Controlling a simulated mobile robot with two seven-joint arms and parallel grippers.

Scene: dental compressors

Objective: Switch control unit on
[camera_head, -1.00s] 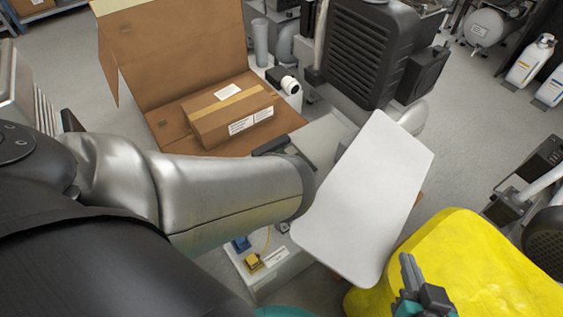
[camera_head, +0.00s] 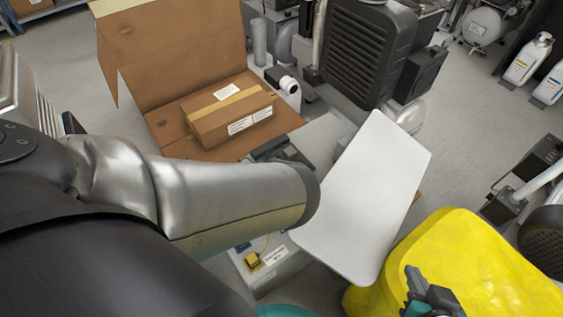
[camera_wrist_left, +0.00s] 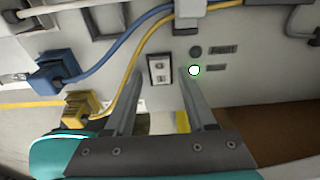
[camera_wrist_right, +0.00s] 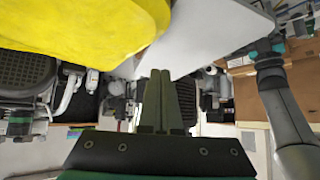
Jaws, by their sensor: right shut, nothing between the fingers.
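The control unit's pale panel (camera_wrist_left: 225,85) fills much of the left wrist view. In the head view my left arm hides this gripper and most of the unit. My right gripper (camera_head: 414,282) is shut and empty beside the yellow object, away from the unit.
A blue plug (camera_wrist_left: 55,72) and a yellow plug (camera_wrist_left: 82,108) with cables sit left of the switch. A white sheet-like panel (camera_head: 365,200), a yellow object (camera_head: 470,265) and an open cardboard box (camera_head: 180,55) crowd the area. Grey floor (camera_head: 470,120) is clear farther right.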

